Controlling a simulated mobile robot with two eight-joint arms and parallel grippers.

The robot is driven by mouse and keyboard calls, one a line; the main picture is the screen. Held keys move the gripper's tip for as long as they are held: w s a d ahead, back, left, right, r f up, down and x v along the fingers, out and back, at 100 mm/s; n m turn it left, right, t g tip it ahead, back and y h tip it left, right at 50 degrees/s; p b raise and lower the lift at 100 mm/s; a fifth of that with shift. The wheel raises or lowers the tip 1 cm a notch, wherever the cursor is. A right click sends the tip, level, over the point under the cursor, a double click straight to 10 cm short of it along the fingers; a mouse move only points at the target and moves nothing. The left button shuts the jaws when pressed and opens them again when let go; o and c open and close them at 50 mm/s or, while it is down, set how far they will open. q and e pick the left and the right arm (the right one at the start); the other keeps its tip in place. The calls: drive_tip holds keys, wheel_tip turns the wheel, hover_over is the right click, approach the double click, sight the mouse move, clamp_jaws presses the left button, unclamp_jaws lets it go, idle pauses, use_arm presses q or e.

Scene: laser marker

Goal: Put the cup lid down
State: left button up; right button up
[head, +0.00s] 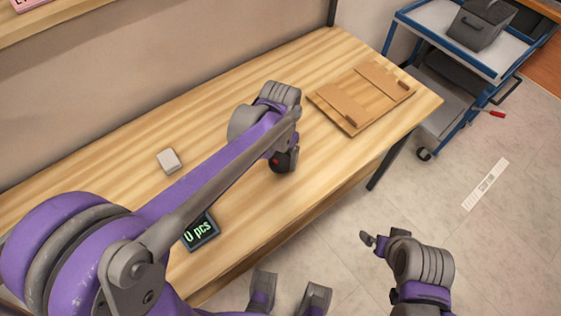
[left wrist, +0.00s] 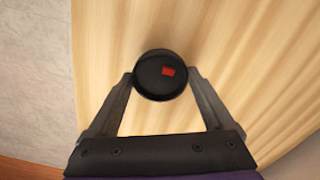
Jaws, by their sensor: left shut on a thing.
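The cup lid, a round black piece with a small red mark, is between the fingertips of my left gripper (head: 286,160). It shows clearly in the left wrist view (left wrist: 158,84), with a finger on either side. In the head view the lid (head: 279,164) is partly hidden by the gripper and arm. It is over the wooden table (head: 330,60), near the front edge. I cannot tell whether it touches the wood. My right gripper (head: 374,241) is off the table's front side, over the floor, and its opening is unclear.
A wooden board with strips (head: 338,108) lies to the right on the table. A small grey block (head: 168,160) and a counter display reading "0 pcs" (head: 200,232) are to the left. A blue cart (head: 440,40) stands beyond the right end. Bare wood surrounds the lid.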

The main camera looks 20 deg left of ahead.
sight(280, 162)
use_arm(q)
drive_tip(key=shift+f, duration=1.4)
drive_tip(key=shift+f, duration=0.2)
drive_tip(key=o, duration=1.1)
drive_tip(key=shift+r, duration=0.1)
